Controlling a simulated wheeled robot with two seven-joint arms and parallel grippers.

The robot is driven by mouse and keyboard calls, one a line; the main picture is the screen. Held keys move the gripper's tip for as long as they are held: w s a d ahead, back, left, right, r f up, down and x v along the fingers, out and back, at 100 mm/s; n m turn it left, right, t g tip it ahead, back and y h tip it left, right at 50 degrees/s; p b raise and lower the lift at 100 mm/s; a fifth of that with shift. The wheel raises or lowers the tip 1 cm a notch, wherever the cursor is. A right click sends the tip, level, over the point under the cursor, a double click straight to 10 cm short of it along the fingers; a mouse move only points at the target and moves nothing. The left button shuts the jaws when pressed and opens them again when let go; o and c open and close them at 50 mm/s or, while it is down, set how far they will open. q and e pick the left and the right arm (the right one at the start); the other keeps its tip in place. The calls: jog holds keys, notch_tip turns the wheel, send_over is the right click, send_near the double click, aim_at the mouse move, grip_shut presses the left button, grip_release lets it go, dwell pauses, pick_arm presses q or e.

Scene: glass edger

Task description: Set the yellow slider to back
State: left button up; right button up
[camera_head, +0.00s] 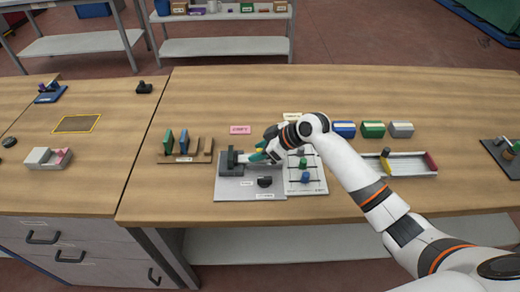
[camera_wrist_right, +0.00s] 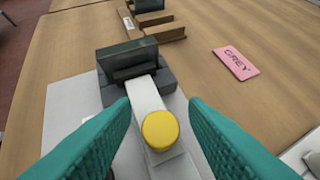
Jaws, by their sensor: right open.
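A round yellow knob (camera_wrist_right: 161,130) sits on a light strip (camera_wrist_right: 146,95) that runs to a dark grey block in the right wrist view (camera_wrist_right: 136,68). The same block shows in the head view (camera_head: 230,161) on a light grey plate (camera_head: 235,190). My right gripper (camera_head: 256,157) is just right of the block. In the wrist view its teal fingers (camera_wrist_right: 158,140) are spread, with the yellow knob between them; I cannot tell whether either touches it. In the head view the gripper mostly hides the knob. My left gripper is out of view.
Right of the plate is a white panel (camera_head: 318,184) with green and blue knobs. A black knob (camera_head: 264,182) is on the plate. A wooden rack (camera_head: 207,152) stands left, a pink card (camera_head: 240,130) lies behind, and coloured blocks (camera_head: 373,130) sit at the back right.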

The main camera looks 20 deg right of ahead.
grip_shut()
jog(key=shift+s+d, duration=0.25)
jog(key=shift+d, duration=0.7)
jog(key=shift+s+d, duration=0.25)
jog(key=shift+d, duration=0.7)
jog(key=shift+c, duration=1.9)
grip_release()
jog(key=o, duration=0.4)
jog(key=b+v, duration=0.1)
jog(key=v, duration=1.1)
jog(key=shift+d+b, duration=0.1)
jog(key=shift+b, duration=0.2)
jog(key=shift+f, duration=0.1)
